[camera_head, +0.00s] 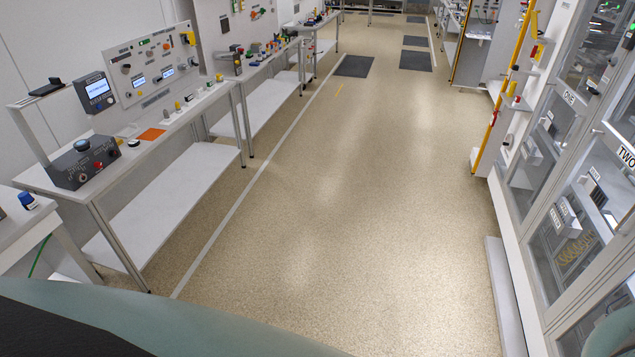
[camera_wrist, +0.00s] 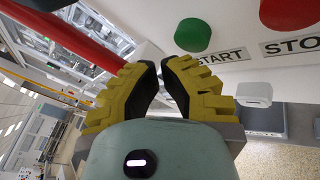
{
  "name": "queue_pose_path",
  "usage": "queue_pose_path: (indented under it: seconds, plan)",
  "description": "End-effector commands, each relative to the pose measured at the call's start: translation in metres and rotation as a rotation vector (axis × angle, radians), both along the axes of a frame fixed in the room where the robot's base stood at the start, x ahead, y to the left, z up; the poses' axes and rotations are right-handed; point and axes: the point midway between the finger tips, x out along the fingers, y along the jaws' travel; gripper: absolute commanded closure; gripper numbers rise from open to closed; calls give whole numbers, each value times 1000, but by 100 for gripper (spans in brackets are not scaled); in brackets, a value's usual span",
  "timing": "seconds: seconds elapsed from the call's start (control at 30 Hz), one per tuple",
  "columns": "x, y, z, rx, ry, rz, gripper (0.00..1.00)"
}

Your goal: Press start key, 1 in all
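In the wrist view a round green button (camera_wrist: 193,35) sits on a white panel (camera_wrist: 236,20), beside a label reading START (camera_wrist: 222,57). To its right is a red button (camera_wrist: 287,14), cut off by the top edge, with a label beginning STO (camera_wrist: 292,46). My gripper (camera_wrist: 161,62) has yellow fingers with black pads. Its tips are drawn together with nothing between them, just below and left of the green button. I see no contact with the button, but cannot tell the exact distance. The head view shows neither the gripper nor these buttons.
A red bar (camera_wrist: 62,38) runs left of the fingers in the wrist view. In the head view, benches with instruments (camera_head: 150,150) line the left and glass-fronted cabinets (camera_head: 570,190) the right. The speckled floor (camera_head: 350,200) between them is clear.

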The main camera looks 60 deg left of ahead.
Motion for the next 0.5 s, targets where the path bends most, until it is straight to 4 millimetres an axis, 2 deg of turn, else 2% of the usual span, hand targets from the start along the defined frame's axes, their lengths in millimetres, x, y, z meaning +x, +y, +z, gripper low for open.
queue_pose_path:
  seconds: [0.2, 0.23, 0.3, 0.5]
  plan:
    - [0, 0, 0, 0, 0, -1, 100]
    - [-1, 0, 0, 0, 0, -1, 95]
    - [-1, -1, 0, 0, 0, -1, 100]
    - [-1, -1, 0, 0, 0, -1, 100]
